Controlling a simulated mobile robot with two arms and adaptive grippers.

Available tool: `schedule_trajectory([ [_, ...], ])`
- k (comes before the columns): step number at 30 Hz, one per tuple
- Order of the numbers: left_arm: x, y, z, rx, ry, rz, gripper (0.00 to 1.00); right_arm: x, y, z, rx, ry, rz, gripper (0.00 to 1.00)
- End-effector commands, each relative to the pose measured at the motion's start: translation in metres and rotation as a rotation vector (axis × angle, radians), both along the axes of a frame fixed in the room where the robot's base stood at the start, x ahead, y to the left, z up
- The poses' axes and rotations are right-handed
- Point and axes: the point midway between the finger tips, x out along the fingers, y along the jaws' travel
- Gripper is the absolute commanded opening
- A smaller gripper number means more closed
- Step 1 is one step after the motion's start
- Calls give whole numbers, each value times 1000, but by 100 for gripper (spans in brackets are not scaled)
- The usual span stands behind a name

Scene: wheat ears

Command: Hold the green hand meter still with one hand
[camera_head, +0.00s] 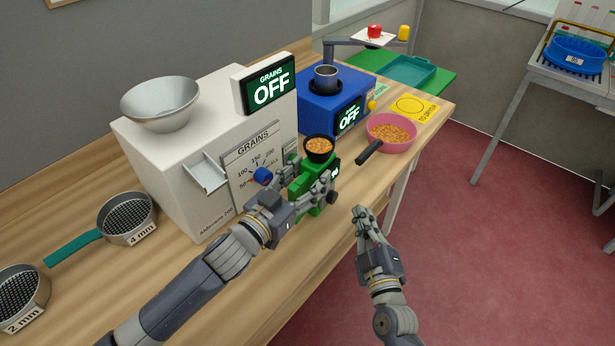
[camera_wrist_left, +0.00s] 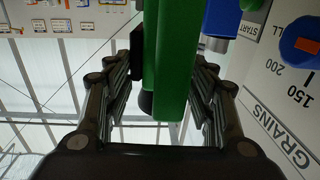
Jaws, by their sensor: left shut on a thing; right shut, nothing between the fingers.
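The green hand meter (camera_head: 327,187) stands upright near the table's front edge, with a black cup of grains (camera_head: 319,148) on its top. My left gripper (camera_head: 303,180) is shut on the meter, with fingers on both sides of it. In the left wrist view the green body (camera_wrist_left: 178,60) fills the space between the fingers. A dark knob (camera_head: 333,197) sticks out at the meter's right side. My right gripper (camera_head: 364,216) is shut and empty, in front of the table edge and apart from the meter.
The white grain counter (camera_head: 170,165) with a steel bowl (camera_head: 160,103) stands just left of the meter. A blue machine (camera_head: 325,112) is behind it. A pink bowl of grains (camera_head: 391,133) with a dark handle lies to the right. Two sieves (camera_head: 127,217) lie at the left.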

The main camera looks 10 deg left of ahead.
Motion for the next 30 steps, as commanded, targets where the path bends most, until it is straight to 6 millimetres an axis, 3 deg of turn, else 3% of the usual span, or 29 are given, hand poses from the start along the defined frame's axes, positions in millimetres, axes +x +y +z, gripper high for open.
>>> schedule_trajectory([
  [5, 1, 2, -2, 7, 1, 4, 11, 0, 0, 0, 0, 0, 0, 0],
  [6, 1, 2, -2, 7, 1, 4, 58, 0, 0, 0, 0, 0, 0, 0],
  [9, 1, 1, -2, 6, 2, 3, 75, 0, 0, 0, 0, 0, 0, 0],
  [22, -4, 3, -1, 3, 1, 1, 75, 0, 0, 0, 0, 0, 0, 0],
  [30, -40, 19, -2, 3, 5, 2, 75, 0, 0, 0, 0, 0, 0, 0],
])
